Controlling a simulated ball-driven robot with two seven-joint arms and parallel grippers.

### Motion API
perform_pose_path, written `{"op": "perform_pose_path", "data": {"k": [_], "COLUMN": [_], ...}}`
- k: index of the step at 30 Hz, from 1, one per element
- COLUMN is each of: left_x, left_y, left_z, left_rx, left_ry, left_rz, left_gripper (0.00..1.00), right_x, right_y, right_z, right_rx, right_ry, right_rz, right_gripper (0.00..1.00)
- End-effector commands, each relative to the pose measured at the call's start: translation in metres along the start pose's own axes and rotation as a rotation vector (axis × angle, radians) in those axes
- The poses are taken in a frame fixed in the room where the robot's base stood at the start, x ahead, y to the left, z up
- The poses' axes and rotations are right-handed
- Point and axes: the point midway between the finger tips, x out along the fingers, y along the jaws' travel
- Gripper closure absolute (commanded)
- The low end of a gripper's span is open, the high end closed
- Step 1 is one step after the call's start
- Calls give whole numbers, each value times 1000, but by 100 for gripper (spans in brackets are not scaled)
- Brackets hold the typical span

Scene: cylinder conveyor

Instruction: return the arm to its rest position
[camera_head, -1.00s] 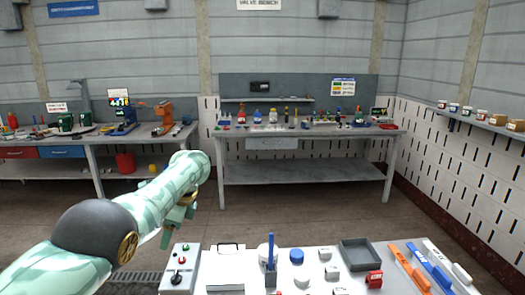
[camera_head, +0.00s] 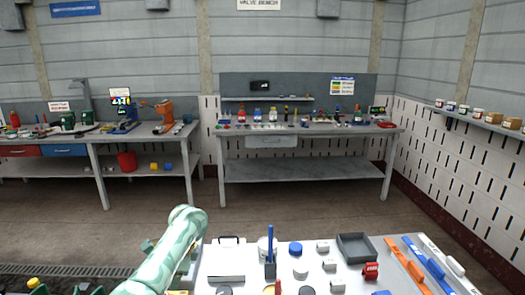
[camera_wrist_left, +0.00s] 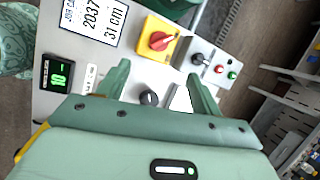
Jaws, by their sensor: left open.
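My left arm (camera_head: 170,250) is pale green and comes up from the bottom edge in the head view, left of the near table. Its gripper is mostly hidden behind the arm there. In the left wrist view my left gripper (camera_wrist_left: 160,85) is open, with two green fingers apart and nothing held between them. Beyond the fingers lies a control panel with a black knob (camera_wrist_left: 148,98), a red knob on a yellow plate (camera_wrist_left: 160,40) and a green-lit display (camera_wrist_left: 58,80). I cannot tell whether the fingers touch the panel. My right gripper is not in view.
The near table holds a blue post (camera_head: 270,245), a grey tray (camera_head: 357,236), a red item (camera_head: 370,271) and orange (camera_head: 405,262) and blue (camera_head: 427,260) tools. A workbench (camera_head: 300,133) stands at the back. Open floor (camera_head: 290,213) lies between.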

Motion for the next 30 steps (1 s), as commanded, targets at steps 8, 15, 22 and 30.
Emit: {"op": "perform_pose_path", "data": {"k": [8,15,22,30], "left_x": [84,78,44,-2], "left_y": [108,222,281,324], "left_z": [17,69,107,140], "left_rx": [-265,-505,-624,-719], "left_ry": [47,101,142,188], "left_rz": [-124,-259,-333,-389], "left_gripper": [35,35,35,35], "right_x": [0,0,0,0], "right_y": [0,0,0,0], "right_z": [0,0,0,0], "right_rx": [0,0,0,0], "right_ry": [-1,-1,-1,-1], "right_rz": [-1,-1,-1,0], "right_gripper": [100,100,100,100]}}
